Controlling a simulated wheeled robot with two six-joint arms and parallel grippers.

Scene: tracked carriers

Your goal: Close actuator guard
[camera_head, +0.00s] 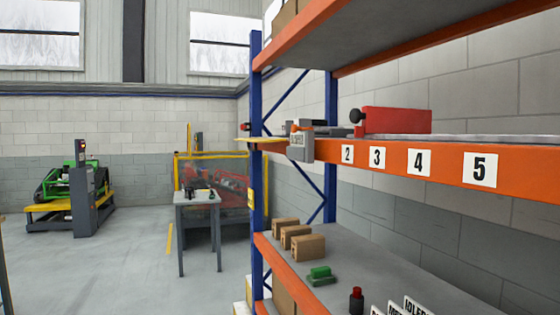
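I cannot tell which part is the actuator guard. A red box-like part (397,120) with a black round knob (354,116) at its left end sits on the upper shelf rack, right of centre. A grey device (301,143) with an orange top part is at the left front end of the same shelf. A green tracked carrier (62,184) stands on a yellow platform at the far left, beside a dark grey post with a control head (82,150). Neither of my grippers shows in the head view.
The shelf rack with orange beams (440,168) and blue uprights (257,190) fills the right side. Its lower shelf holds cardboard boxes (307,247), a green part (319,276) and a red-topped black item (356,300). A grey table (198,199) stands before a yellow-framed enclosure. Floor at left is clear.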

